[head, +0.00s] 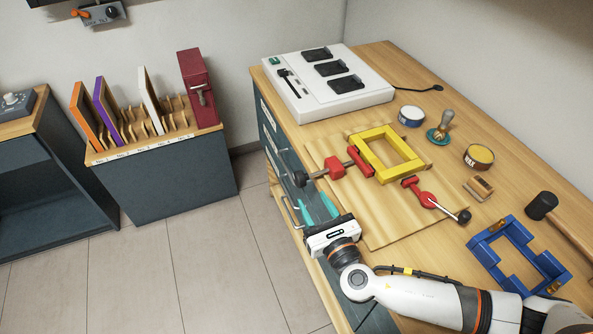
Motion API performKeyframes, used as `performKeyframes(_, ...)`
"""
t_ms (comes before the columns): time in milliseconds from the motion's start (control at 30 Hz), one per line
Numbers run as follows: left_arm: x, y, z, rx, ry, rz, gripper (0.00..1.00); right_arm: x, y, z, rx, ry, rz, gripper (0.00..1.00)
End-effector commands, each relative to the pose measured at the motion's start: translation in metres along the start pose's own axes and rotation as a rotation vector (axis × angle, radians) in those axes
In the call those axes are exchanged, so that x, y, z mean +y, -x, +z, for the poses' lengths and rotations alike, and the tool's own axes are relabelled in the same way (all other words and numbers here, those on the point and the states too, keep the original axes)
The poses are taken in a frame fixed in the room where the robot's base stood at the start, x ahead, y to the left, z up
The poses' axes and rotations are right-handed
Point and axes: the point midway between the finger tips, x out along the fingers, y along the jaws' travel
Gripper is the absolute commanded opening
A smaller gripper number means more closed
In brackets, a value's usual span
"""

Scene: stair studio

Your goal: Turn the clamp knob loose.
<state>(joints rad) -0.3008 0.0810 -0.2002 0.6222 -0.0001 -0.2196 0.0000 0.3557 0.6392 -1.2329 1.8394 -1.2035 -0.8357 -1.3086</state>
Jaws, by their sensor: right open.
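A red clamp (336,168) sits at the left side of a yellow frame (365,160) on a wooden board (375,215). Its black knob (300,179) is at the left end, by the bench's left edge. A second red clamp (427,200) is at the frame's near right side, with a black knob (464,216) at its right end. My right gripper (316,206) has teal fingers and is open and empty. It is just below the left knob in the picture, apart from it. My left gripper is not in view.
A white device (372,98) stands on the bench behind the frame. A blue frame (520,272), a mallet (543,206), a wax tin (479,156) and a brush (478,188) lie to the right. Drawer handles (290,212) line the bench front near my gripper.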

Motion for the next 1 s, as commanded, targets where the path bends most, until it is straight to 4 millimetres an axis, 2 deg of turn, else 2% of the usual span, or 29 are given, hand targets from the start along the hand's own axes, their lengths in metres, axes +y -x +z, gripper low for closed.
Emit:
performKeyframes(133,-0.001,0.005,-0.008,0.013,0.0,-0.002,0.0,0.0,-0.028,-0.003,0.003,-0.002,0.003,0.44)
performKeyframes(300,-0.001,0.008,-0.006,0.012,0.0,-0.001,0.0,0.0,-0.064,-0.003,0.003,-0.003,0.003,0.44)
performKeyframes(500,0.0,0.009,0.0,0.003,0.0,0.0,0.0,0.0,-0.095,-0.001,0.0,-0.006,0.004,0.44)
performKeyframes(700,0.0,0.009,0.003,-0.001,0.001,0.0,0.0,0.0,-0.108,-0.001,-0.001,-0.007,0.003,0.44)
performKeyframes(967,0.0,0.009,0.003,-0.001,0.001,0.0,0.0,0.001,-0.109,0.0,-0.002,-0.008,0.003,0.44)
performKeyframes(1000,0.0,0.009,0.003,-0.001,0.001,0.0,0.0,0.001,-0.109,-0.001,-0.002,-0.008,0.003,0.4)
